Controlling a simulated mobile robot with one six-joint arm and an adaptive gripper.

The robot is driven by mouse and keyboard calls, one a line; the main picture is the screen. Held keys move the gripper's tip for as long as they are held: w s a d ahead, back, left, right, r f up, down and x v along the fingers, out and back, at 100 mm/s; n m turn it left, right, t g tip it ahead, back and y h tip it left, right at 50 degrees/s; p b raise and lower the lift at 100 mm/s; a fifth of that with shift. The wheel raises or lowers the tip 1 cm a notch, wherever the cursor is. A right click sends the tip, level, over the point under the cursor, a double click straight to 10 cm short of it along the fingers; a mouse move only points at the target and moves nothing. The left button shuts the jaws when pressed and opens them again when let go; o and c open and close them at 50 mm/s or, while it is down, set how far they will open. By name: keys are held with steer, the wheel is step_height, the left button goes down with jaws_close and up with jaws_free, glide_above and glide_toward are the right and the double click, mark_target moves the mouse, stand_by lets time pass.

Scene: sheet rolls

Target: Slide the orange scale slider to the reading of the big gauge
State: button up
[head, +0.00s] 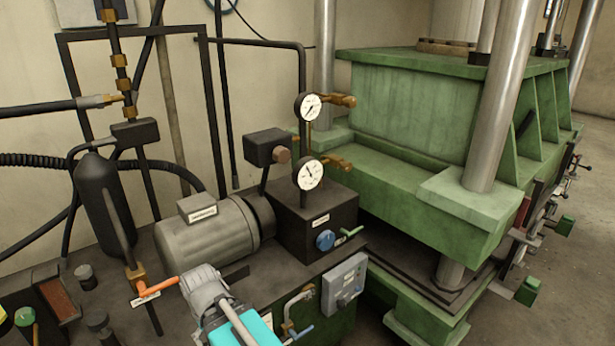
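Two round white gauges with dark needles are mounted on a dark pipe above a black block. The upper gauge (307,106) and the lower gauge (309,174) look close in size, and their readings are too small to read. An orange lever-like handle (158,288) with a small white label stands at the lower left of the bench. I cannot make out an orange slider on a scale. Grey and cyan parts of my arm rise from the bottom edge, just right of the orange handle. I cannot make out my gripper's fingers.
A grey motor (208,238) and a black cylinder (98,205) stand on the bench. The black block (318,222) carries a blue knob (325,240). A grey switch box (344,284) is on the bench's front. A large green press (440,140) fills the right. Pipes and hoses crowd the left.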

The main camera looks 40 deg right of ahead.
steer(key=shift+c, duration=0.3)
steer(key=c, duration=0.5)
steer(key=shift+o, duration=0.2)
